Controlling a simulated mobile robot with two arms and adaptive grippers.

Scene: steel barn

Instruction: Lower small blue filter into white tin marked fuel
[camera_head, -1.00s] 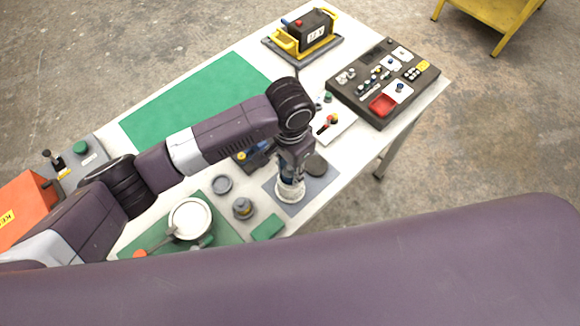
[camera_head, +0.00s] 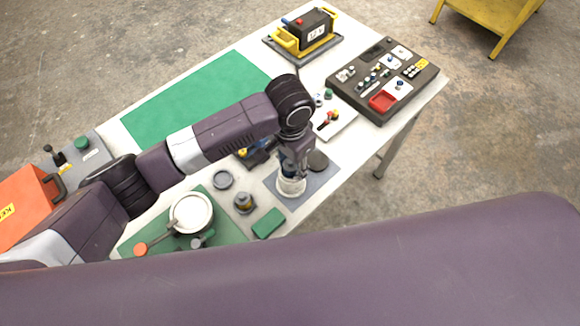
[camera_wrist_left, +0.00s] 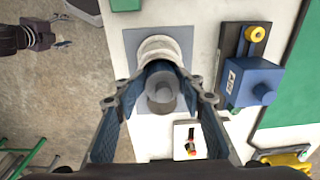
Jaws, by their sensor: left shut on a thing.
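My left gripper (camera_head: 292,168) points down over the white tin (camera_head: 291,188). In the left wrist view the gripper (camera_wrist_left: 160,100) is shut on the small blue filter (camera_wrist_left: 160,92), which shows a grey round end between the fingers. The tin's pale rim (camera_wrist_left: 157,45) shows just beyond the filter. The filter's lower end is hidden, so I cannot tell how far it is inside the tin. The tin stands upright on a grey mat (camera_head: 317,181); its marking cannot be read. A dark gripper-like part, seemingly my right gripper (camera_wrist_left: 45,38), shows small in the left wrist view.
A dark round lid (camera_head: 318,161) lies beside the tin. A blue device (camera_wrist_left: 253,84) and a card with coloured knobs (camera_wrist_left: 189,140) are nearby. A small jar (camera_head: 244,203), a green block (camera_head: 268,223) and a white-topped pot (camera_head: 192,212) stand nearer. The green mat (camera_head: 195,100) is clear.

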